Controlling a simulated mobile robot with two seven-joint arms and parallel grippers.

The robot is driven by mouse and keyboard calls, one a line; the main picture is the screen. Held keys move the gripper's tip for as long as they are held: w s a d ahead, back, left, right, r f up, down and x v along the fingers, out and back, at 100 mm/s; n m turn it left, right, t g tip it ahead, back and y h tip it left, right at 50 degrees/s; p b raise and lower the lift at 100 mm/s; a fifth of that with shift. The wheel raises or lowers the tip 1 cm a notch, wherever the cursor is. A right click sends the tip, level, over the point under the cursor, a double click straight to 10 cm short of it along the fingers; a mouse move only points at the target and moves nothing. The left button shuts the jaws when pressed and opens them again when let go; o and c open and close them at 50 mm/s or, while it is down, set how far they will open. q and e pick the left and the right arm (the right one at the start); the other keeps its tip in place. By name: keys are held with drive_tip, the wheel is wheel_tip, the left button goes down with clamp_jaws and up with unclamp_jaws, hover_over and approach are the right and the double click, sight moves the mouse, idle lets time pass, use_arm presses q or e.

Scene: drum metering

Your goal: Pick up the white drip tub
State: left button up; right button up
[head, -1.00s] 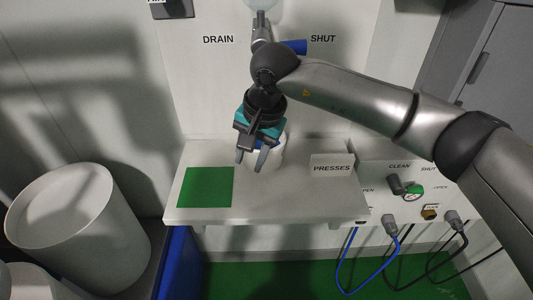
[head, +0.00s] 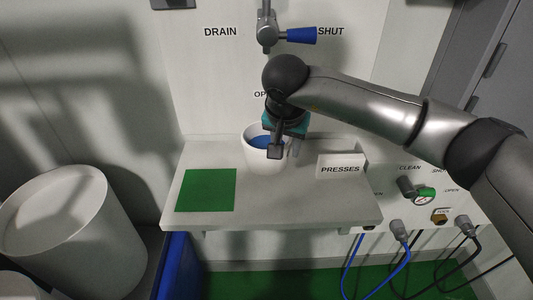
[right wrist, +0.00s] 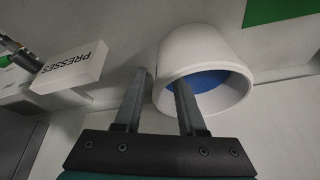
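The white drip tub (head: 256,160) stands upright on the white shelf (head: 270,215), with blue showing inside it. It also shows in the right wrist view (right wrist: 190,50), its mouth facing the camera. My right gripper (head: 285,150) is at the tub's right side. In the right wrist view my right gripper (right wrist: 162,78) is open. One finger overlaps the tub's mouth, and the other is to the left of its rim. I cannot tell whether either finger touches the tub. My left gripper is not in view.
A green square (head: 206,190) lies on the shelf's left part. A PRESSES sign block (head: 340,166) stands to the right of the tub. A blue-handled valve (head: 300,35) is on the wall above. A large white drum (head: 70,230) stands at left. Plugs and cables (head: 400,233) hang at right.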

drive_tip(key=shift+b+x, duration=0.3)
drive_tip(key=shift+x, duration=0.9)
drive_tip(key=shift+c, duration=0.3)
clamp_jaws()
